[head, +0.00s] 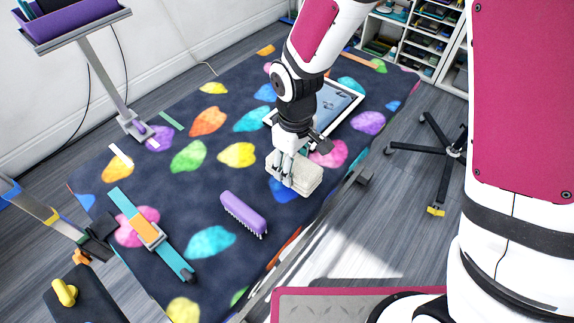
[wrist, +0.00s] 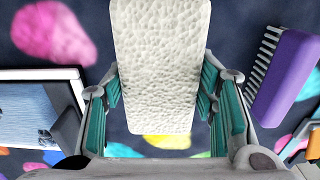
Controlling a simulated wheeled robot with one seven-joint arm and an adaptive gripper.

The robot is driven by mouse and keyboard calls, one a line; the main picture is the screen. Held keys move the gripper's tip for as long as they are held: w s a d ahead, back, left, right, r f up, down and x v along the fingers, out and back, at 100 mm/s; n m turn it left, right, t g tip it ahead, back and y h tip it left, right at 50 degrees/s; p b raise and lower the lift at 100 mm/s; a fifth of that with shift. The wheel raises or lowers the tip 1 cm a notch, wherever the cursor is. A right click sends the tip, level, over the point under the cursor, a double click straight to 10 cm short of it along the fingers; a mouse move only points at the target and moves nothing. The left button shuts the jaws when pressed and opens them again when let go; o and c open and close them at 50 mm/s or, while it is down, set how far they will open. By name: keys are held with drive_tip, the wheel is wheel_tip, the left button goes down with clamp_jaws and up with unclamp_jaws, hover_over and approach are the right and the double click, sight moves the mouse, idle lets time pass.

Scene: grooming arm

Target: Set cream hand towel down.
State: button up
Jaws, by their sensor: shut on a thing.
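The cream hand towel (head: 304,174) is a folded, textured block near the right edge of the patterned table. My gripper (head: 287,178) is above it with its fingers down around it. In the wrist view the towel (wrist: 162,65) lies lengthwise between the two teal-padded fingers of my gripper (wrist: 162,105), which close on its sides. I cannot tell whether the towel's underside touches the table.
The dark table mat (head: 160,190) has bright coloured blotches. A purple brush (head: 243,213) lies near the towel, and a framed tablet (head: 340,103) lies behind my gripper. A strap-like item (head: 150,233) lies at left. Bare mat lies between the strap and brush.

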drive_tip(key=shift+w+a+f, duration=0.15)
drive_tip(key=shift+w+a, duration=0.65)
drive_tip(key=shift+w, duration=0.3)
drive_tip(key=shift+f, duration=1.7)
drive_tip(key=shift+f, duration=0.15)
drive_tip(key=o, duration=1)
